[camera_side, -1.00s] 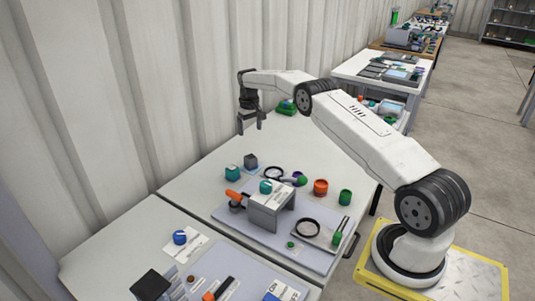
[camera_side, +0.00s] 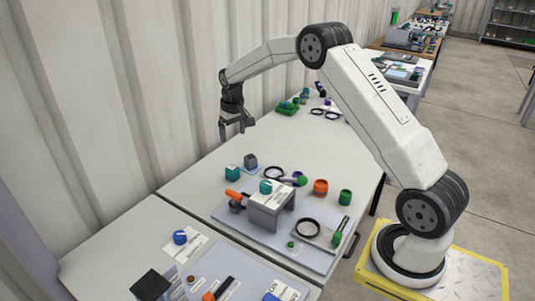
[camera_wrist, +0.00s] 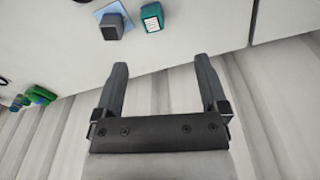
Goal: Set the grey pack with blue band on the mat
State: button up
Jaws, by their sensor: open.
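A small dark grey block (camera_side: 251,160), which looks like the grey pack, stands on a small light blue mat (camera_side: 254,169) at the table's far left. In the wrist view the grey pack (camera_wrist: 112,29) also sits on the mat (camera_wrist: 101,13), near the top. I cannot make out a blue band on it. My gripper (camera_side: 236,130) is open and hangs above the table's back edge by the wall, apart from the pack. In the wrist view my gripper (camera_wrist: 162,70) has nothing between its fingers.
A teal block (camera_side: 232,173) stands close beside the grey one. A grey stand (camera_side: 270,211), an orange cup (camera_side: 320,187), a green cup (camera_side: 345,197) and a black ring (camera_side: 307,227) are nearer the front. A green tray (camera_side: 287,108) is farther back. The corrugated wall is close behind my gripper.

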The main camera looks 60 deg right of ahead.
jog(key=s+a+n, duration=0.1)
jog(key=s+a, duration=0.8)
jog(key=s, duration=0.4)
jog(key=s+a+n+t, duration=0.1)
jog(key=s+a+n, duration=0.1)
jog(key=s+a, duration=0.6)
jog(key=s, duration=0.6)
jog(key=shift+s+a+t, duration=0.2)
jog(key=shift+a+t, duration=0.1)
jog(key=shift+a, duration=0.05)
